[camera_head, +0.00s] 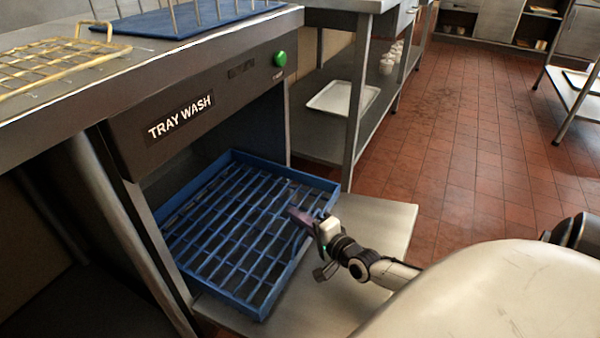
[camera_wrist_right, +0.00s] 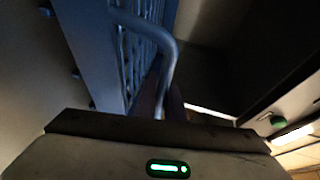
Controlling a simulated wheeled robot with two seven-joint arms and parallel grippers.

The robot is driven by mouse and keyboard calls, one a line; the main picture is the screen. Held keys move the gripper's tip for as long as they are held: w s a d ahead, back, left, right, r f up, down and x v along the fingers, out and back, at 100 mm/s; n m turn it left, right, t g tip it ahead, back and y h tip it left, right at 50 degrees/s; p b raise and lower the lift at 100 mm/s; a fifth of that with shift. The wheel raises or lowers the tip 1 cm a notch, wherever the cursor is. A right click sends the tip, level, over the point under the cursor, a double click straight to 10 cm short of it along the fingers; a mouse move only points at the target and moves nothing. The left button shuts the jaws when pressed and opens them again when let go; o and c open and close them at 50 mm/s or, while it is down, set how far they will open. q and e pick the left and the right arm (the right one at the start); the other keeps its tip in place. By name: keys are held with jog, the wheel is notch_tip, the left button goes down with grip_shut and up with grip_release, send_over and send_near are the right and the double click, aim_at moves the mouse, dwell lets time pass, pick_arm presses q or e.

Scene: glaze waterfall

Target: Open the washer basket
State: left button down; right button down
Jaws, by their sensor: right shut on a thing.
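The blue washer basket (camera_head: 235,230), an open grid with raised rims, sits partly out of the opening under the TRAY WASH panel (camera_head: 180,112). Its front part rests over a flat metal shelf (camera_head: 385,222). My right gripper (camera_head: 300,214) is at the basket's front rim and shut on its handle. In the right wrist view the curved bar handle (camera_wrist_right: 170,60) runs down between the fingers, beside the blue basket wall (camera_wrist_right: 88,45). The exact grip is dark and partly hidden. My left gripper is not in view.
A green button (camera_head: 279,59) is on the washer front. A wire rack (camera_head: 50,65) and a blue mat (camera_head: 190,18) lie on the counter above. A white tray (camera_head: 342,98) is on the shelf to the right. The red tiled floor (camera_head: 470,150) is clear.

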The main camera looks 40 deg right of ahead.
jog(key=c, duration=1.8)
grip_release()
jog(key=shift+c, duration=0.2)
